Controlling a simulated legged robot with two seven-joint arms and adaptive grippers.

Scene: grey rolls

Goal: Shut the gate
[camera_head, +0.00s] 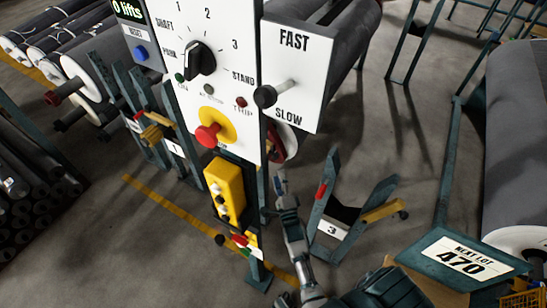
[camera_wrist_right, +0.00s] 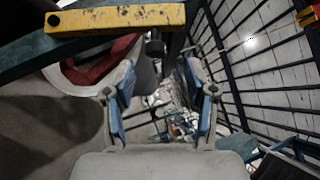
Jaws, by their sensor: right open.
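No part is clearly labelled as the gate. A teal frame with a "3" plate (camera_head: 332,229) stands right of the control post, with a yellow bar (camera_head: 383,211) sticking out to its right. A similar frame with a "1" plate (camera_head: 174,148) and a yellow bar (camera_head: 152,133) stands at the left. My right gripper (camera_head: 280,183) is between the post and frame 3. In the wrist view it (camera_wrist_right: 165,103) is open and empty, its blue-padded fingers apart. A yellow bar (camera_wrist_right: 115,19) on a teal beam crosses above it, apart from the fingers. My left gripper is not in view.
The white control panel (camera_head: 220,85) has a dial, a red stop button (camera_head: 207,135) and a FAST/SLOW lever (camera_head: 265,97). A yellow button box (camera_head: 225,188) hangs below. Grey rolls (camera_head: 515,130) flank the area. A "470" sign (camera_head: 465,260) stands at the front right.

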